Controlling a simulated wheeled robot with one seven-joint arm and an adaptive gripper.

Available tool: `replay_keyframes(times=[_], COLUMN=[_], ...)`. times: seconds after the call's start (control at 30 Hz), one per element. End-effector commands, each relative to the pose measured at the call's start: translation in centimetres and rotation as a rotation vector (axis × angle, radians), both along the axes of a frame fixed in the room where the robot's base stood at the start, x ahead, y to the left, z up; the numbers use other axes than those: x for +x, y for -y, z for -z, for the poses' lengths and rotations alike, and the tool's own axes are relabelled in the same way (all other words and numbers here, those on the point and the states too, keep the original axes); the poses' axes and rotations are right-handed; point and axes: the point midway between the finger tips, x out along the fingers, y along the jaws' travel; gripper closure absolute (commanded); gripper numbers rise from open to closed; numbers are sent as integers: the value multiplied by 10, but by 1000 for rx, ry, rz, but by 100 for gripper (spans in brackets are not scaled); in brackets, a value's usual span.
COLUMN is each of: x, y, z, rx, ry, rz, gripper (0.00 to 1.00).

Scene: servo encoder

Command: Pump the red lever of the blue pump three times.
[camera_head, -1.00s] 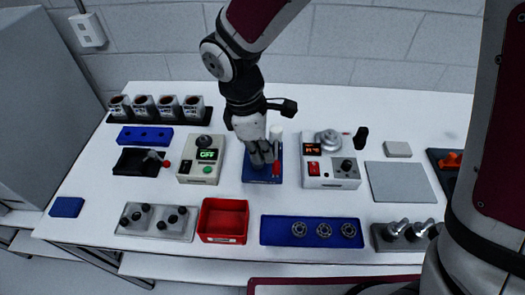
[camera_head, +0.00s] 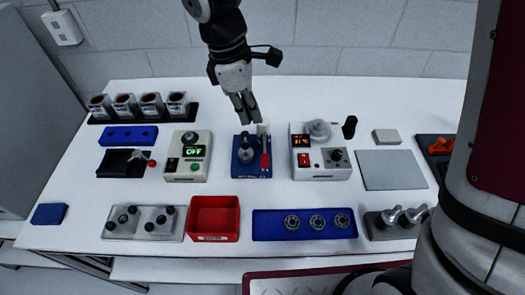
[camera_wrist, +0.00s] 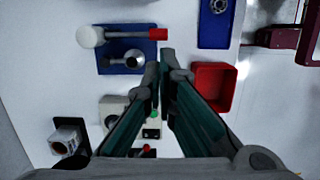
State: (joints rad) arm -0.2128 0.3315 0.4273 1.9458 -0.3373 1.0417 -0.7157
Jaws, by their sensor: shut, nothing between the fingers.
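The blue pump (camera_head: 244,171) stands mid-table, with a dark metal post (camera_head: 245,153), a white cylinder (camera_head: 263,129) at its back and a red lever (camera_head: 265,158) along its right side. In the wrist view the pump (camera_wrist: 118,66) is at the upper left. There its lever runs as a metal rod from the white cylinder to a red end (camera_wrist: 158,34). My gripper (camera_head: 248,119) is shut and empty. It hangs above the back of the pump and looks apart from the lever; the exact gap is hard to tell.
A beige box reading OFF (camera_head: 188,165) stands left of the pump, and a white box with a red switch (camera_head: 322,164) stands close on its right. A red bin (camera_head: 213,226) and a blue tray with rings (camera_head: 268,226) lie in front.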

Motion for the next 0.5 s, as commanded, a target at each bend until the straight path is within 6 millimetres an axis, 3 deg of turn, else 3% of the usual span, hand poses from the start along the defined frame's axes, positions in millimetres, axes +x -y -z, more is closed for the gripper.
replay_keyframes(times=[0.17,0.5], x=[-2,-4], y=[4,17], z=[18,83], rx=[-2,-3], ry=[-5,-6], rz=[0,-1], gripper=[100,100])
